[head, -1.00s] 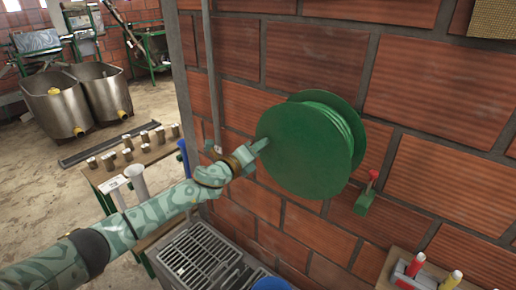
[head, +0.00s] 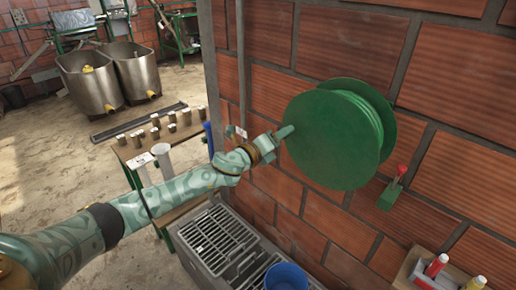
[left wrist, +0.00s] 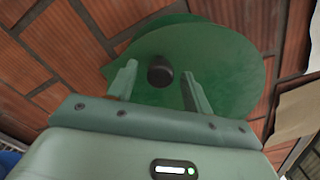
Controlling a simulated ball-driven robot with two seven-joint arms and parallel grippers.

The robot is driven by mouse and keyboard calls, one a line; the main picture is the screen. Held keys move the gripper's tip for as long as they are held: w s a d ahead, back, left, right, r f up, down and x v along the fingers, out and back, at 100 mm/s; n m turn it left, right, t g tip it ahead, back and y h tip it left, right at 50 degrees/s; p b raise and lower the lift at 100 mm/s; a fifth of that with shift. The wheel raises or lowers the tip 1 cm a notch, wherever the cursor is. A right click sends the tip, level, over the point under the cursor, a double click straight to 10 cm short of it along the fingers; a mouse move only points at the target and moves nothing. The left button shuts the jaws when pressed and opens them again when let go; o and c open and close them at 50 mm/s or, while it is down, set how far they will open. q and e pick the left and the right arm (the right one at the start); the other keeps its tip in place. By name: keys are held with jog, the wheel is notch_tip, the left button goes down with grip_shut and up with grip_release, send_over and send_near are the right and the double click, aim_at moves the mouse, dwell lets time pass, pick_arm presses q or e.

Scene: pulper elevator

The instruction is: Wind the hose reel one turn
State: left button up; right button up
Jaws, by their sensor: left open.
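The green hose reel (head: 330,140) is mounted on the brick wall right of centre in the head view, with hose wound behind its round front disc. My left gripper (head: 287,132) is at the disc's left edge. In the left wrist view, my left gripper (left wrist: 158,72) is open, with its two fingers pointing at the green disc (left wrist: 225,65). A black knob (left wrist: 160,70) on the disc shows between the fingers, with gaps on both sides. The knob is hidden in the head view. My right gripper is not in view.
A green wall valve with a red handle (head: 402,170) is right of the reel. Below are a grey slatted crate (head: 215,240), a blue bucket (head: 286,277) and a wooden tray with bottles (head: 408,268). A wooden bench (head: 150,155) with small blocks stands left. Open floor lies further left.

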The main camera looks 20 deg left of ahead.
pick_arm(q)
jog(key=b+v, duration=0.2)
jog(key=v, duration=1.2)
jog(key=shift+b, duration=0.4)
jog(key=shift+s, duration=0.1)
